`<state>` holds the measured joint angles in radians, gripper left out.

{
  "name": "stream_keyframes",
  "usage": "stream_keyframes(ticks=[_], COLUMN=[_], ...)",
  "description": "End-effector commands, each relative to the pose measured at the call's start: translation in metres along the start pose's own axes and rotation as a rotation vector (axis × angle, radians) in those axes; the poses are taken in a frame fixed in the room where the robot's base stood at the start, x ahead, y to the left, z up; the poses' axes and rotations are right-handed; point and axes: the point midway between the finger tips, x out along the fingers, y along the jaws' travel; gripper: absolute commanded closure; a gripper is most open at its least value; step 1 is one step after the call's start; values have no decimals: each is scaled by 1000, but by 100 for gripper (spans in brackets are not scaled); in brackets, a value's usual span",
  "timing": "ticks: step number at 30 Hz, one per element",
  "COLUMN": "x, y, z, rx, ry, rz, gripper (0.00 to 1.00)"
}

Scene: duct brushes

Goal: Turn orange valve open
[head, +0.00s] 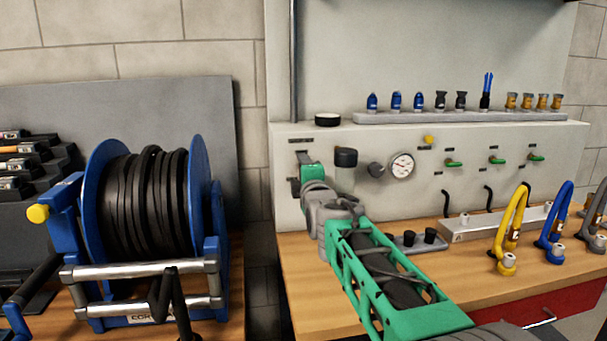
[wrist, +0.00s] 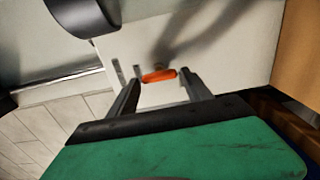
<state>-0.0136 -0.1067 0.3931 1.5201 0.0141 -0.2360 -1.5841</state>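The orange valve handle (wrist: 159,76) shows in the wrist view as a short bar against the pale panel. My gripper (wrist: 161,80) is open, with its two dark fingers spread and the handle between or just beyond their tips. I cannot tell whether either finger touches it. In the head view my gripper (head: 302,168) is at the left end of the panel (head: 430,190), and the orange handle is hidden there.
A black cylindrical fitting (head: 346,157) sticks out right of my gripper; a dark round part (wrist: 82,14) shows at the wrist view's top left. A gauge (head: 402,166) and green-handled valves (head: 454,163) are farther right. A blue hose reel (head: 150,205) stands at left.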

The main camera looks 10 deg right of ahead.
Motion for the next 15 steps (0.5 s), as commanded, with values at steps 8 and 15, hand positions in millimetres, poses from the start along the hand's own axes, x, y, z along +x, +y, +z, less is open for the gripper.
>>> stream_keyframes(ticks=[8,15], x=[0,-14], y=[0,1], z=[0,0], rx=[1,1], ry=[0,0], rz=[0,1], gripper=[29,29])
